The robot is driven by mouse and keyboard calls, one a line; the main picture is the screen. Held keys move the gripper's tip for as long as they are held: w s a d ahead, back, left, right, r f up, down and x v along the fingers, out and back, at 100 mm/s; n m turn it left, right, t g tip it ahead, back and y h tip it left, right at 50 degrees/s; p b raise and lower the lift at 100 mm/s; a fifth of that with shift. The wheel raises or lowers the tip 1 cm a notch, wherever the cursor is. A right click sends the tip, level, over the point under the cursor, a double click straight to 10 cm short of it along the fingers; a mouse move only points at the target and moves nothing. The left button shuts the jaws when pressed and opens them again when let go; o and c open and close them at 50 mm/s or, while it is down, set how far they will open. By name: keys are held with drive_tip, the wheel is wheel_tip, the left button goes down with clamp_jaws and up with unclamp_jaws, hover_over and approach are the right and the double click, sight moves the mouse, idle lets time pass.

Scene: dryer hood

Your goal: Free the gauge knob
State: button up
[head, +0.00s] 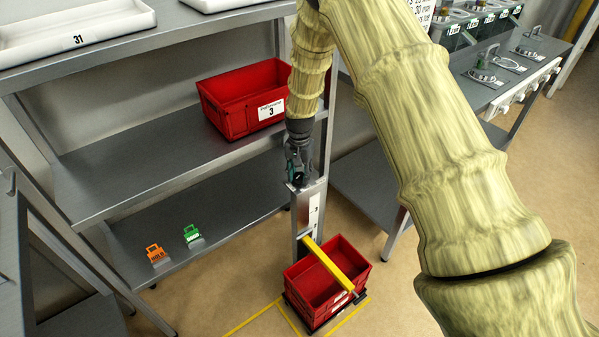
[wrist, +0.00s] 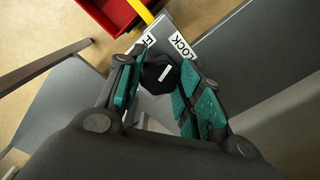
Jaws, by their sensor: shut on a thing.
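The gauge knob (wrist: 158,76) is black with a white mark and sits on top of a grey metal post (head: 309,213). In the wrist view my gripper (wrist: 160,90) has its teal-padded fingers on either side of the knob and is shut on it. White labels lie on the post top beyond the knob: one reads LOCK (wrist: 182,46), and the other (wrist: 146,43) is partly hidden, with only an F readable. In the head view my gripper (head: 299,177) points down onto the post top and mostly hides the knob.
A yellow bar (head: 332,266) reaches from the post over a red bin (head: 353,253) on the floor. Shelving (head: 130,170) on the left carries a red bin (head: 232,113) numbered 3, an orange tag (head: 156,254) and a green tag (head: 192,234). A workbench (head: 510,60) stands at right.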

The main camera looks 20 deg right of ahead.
sight(301, 175)
drive_tip(key=n+p, duration=0.1)
drive_tip(key=n, duration=0.2)
drive_tip(key=shift+n, duration=0.4)
drive_tip(key=n, duration=0.3)
drive_tip(key=shift+d+n+p, duration=0.1)
drive_tip(key=shift+n+p, duration=0.2)
drive_tip(key=shift+p, duration=0.1)
drive_tip(key=n, duration=0.3)
drive_tip(key=shift+n+p, duration=0.3)
drive_tip(key=shift+d+n, duration=0.1)
drive_tip(key=shift+n, duration=1.6)
drive_tip(key=o, duration=1)
drive_tip(key=shift+o, duration=0.2)
wheel_tip(301, 175, up, 12)
